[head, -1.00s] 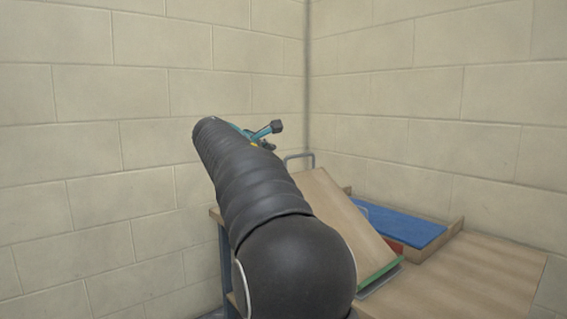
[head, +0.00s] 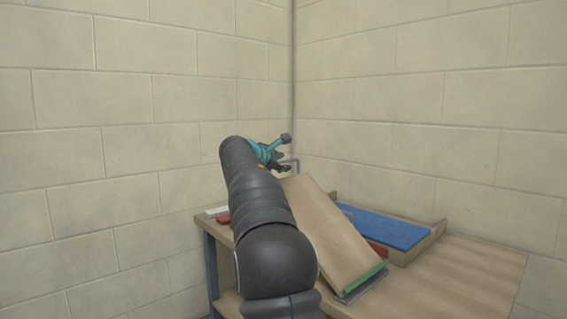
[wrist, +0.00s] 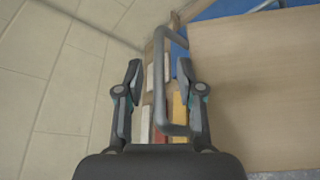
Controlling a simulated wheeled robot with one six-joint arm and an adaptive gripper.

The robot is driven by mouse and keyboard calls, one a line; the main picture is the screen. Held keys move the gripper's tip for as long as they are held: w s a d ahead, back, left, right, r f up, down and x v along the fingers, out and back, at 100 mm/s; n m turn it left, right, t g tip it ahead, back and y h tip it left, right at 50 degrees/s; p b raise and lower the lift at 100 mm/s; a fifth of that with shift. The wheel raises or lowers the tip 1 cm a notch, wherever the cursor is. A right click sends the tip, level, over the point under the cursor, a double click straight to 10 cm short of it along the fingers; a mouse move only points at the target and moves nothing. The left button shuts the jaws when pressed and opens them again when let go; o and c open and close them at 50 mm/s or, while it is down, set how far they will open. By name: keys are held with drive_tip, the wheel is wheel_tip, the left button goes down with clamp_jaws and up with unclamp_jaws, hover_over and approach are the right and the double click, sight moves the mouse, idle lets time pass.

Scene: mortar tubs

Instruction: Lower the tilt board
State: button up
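The tilt board (head: 332,232) is a tan wooden panel standing tilted on the table, its lower edge green. A grey bar handle (head: 291,163) sits at its raised end. In the wrist view the board (wrist: 262,85) fills the right side, and the handle (wrist: 161,85) runs between my fingers. My gripper (wrist: 160,66) is open, one finger on each side of the handle; I cannot tell whether either touches it. In the head view my gripper (head: 274,156) is beside the handle, partly hidden behind my arm.
The wooden table (head: 455,275) is clear at the front right. A blue panel (head: 385,227) lies in a wooden frame behind the board. Red and white blocks lie at the table's left end, near a block wall (head: 120,150). Walls meet in a corner behind.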

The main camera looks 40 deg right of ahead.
drive_tip(key=shift+w+d+f, duration=0.15)
drive_tip(key=shift+w+d, duration=0.1)
drive_tip(key=shift+d, duration=0.35)
clamp_jaws()
